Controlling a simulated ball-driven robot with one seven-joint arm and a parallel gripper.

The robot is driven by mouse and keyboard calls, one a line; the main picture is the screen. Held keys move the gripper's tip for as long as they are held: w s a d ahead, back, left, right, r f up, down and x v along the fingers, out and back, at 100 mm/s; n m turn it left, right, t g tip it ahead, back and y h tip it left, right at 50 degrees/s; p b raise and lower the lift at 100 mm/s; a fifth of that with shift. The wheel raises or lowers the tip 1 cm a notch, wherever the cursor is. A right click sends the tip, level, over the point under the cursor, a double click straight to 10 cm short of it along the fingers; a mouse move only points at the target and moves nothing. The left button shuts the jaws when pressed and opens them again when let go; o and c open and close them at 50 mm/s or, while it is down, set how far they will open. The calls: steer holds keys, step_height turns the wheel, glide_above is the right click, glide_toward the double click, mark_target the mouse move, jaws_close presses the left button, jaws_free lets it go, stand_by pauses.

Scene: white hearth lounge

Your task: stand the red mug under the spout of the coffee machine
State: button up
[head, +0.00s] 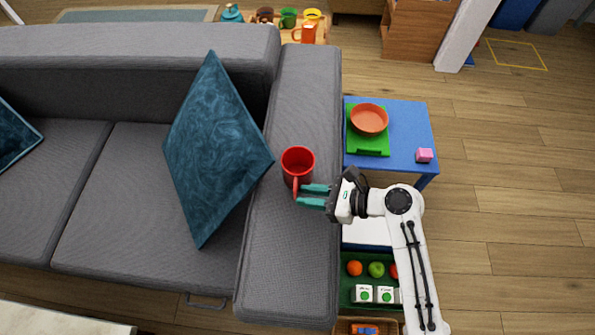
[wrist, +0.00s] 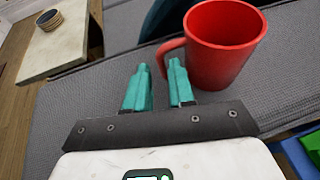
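The red mug (head: 298,165) stands upright on the grey sofa's right armrest. Its handle points toward the bottom of the head view. In the wrist view the mug (wrist: 222,45) is ahead and to the right, with its handle on the left. My gripper (head: 301,195) is open, its teal fingers pointing left beside the handle. In the wrist view a gap shows between the fingertips (wrist: 159,68), and the handle is just ahead of them, nearer the right finger. I cannot tell whether they touch. I see no coffee machine in either view.
A teal cushion (head: 215,150) leans on the sofa, left of the mug. The armrest (head: 285,260) is clear toward the front. A blue table (head: 398,160) holds an orange bowl (head: 369,119) and a pink block (head: 424,155). A green crate (head: 352,290) holds fruit and boxes.

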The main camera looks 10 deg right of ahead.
mark_target(295, 194)
steer(key=x, duration=0.4)
steer(key=shift+f, duration=0.1)
steer(key=shift+c, duration=0.2)
jaws_close()
